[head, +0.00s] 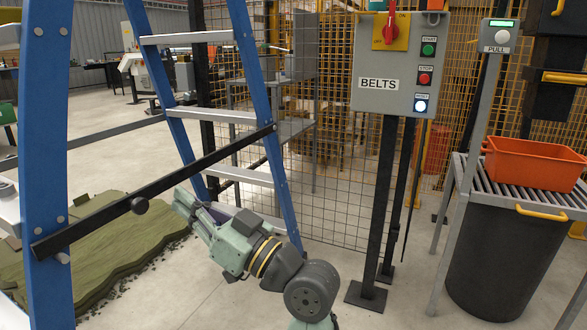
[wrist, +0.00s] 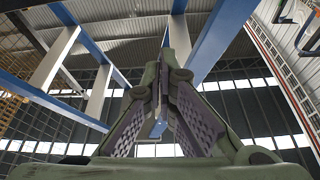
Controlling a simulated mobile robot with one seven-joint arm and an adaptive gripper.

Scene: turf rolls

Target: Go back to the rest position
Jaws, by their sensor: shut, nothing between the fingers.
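My gripper (head: 186,206) is at the end of my arm, low in the middle of the head view, pointing up and to the left. It is close to the blue stepladder (head: 257,120) and its dark brace bar; I cannot tell whether they touch. In the wrist view my gripper (wrist: 163,75) has its two ridged fingers meeting at the tips, with nothing between them. The stepladder's blue rails and pale steps (wrist: 98,92) rise around and above the fingers there.
A grey BELTS control box (head: 388,65) on a dark post has a red switch and a lit button. At right, an orange bin (head: 533,163) sits on a roller table over a black barrel (head: 495,262). Green turf (head: 80,255) lies at left. A wire fence stands behind.

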